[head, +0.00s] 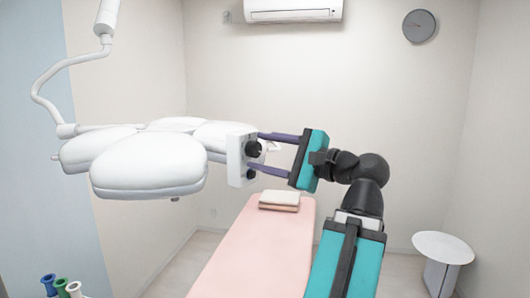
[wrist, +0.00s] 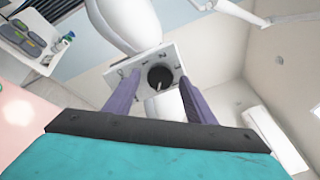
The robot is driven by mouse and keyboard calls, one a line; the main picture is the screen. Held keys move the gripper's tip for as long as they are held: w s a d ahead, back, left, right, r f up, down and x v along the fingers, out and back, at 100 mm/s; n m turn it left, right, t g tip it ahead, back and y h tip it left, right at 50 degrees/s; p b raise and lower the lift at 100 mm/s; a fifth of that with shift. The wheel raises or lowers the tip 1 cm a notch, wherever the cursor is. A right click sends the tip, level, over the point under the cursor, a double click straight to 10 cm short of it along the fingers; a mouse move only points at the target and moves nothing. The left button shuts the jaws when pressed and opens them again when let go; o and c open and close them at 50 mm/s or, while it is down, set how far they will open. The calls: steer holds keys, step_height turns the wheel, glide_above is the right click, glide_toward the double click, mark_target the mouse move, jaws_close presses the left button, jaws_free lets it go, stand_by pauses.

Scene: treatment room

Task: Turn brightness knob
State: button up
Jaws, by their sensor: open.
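The surgical lamp (head: 150,165) hangs at the left with its white control panel (head: 236,161) on its right side. A round black knob (head: 253,149) sticks out of the panel. In the wrist view the knob (wrist: 160,77) has a pale pointer line, and the panel (wrist: 118,78) carries small dark marks. A smaller dark spot shows lower on the panel in the head view; I cannot tell what it is. My gripper (head: 256,154) is open, with its two purple fingers reaching toward the panel. In the wrist view the fingers lie either side of the knob, apart from it.
A pink treatment bed (head: 262,250) with folded towels (head: 279,200) lies below. A small round white table (head: 443,248) stands at the right. Colored bottles (head: 60,288) show at the lower left. Free air surrounds my gripper on the right.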

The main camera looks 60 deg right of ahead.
steer(key=shift+s, duration=0.15)
steer(key=s+a+b, duration=0.1)
steer(key=s+b, duration=0.4)
steer(key=s, duration=0.8)
steer(key=shift+s+a, duration=0.25)
stand_by(0.6)
